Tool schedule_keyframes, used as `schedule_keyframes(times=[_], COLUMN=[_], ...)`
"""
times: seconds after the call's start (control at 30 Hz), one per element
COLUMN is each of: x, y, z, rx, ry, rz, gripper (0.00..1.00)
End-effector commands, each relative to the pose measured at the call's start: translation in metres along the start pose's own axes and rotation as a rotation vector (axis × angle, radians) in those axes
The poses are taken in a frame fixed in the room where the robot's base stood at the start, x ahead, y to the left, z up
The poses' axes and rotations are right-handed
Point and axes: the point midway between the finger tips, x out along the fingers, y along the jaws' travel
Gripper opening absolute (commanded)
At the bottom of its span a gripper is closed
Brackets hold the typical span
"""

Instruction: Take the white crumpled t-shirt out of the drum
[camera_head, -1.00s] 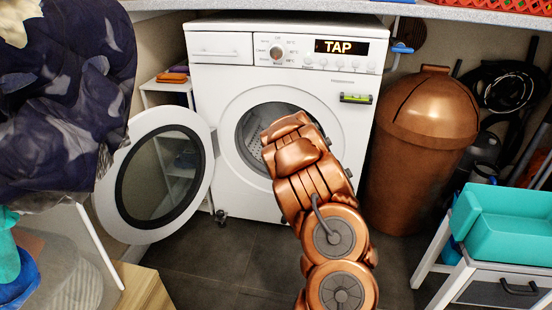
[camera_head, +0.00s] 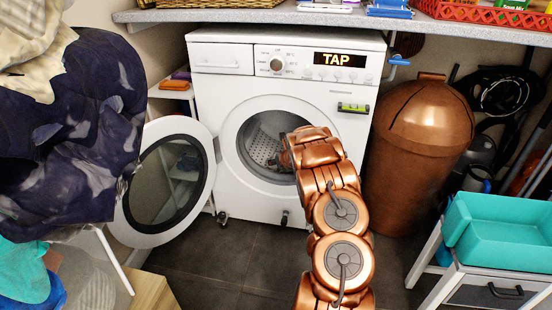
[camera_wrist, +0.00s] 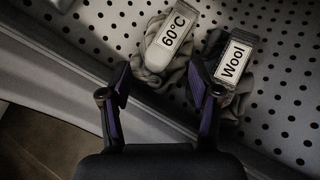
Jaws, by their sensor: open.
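In the wrist view, crumpled grey-looking cloth (camera_wrist: 173,83) lies on the perforated drum wall (camera_wrist: 282,80). A "60°C" label (camera_wrist: 170,42) and a "Wool" label (camera_wrist: 234,62) lie on it. In the head view, my arm reaches the round opening of the drum (camera_head: 258,148); the fingers and the cloth are hidden there.
The washing machine (camera_head: 226,93) has its round door (camera_head: 208,185) swung open to the left. A copper bin (camera_head: 415,150) stands close on the right. A teal tray (camera_head: 500,235) sits on a white stand. Dark patterned cloth (camera_head: 75,130) fills the left. A counter (camera_head: 250,15) overhangs the machine.

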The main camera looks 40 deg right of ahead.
Motion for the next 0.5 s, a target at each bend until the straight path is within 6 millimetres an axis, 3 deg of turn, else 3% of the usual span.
schedule_keyframes(times=[0.5], x=[0.03], y=[0.0], z=[0.003], rx=[0.002], ry=[0.0], rz=[0.001], gripper=[0.62])
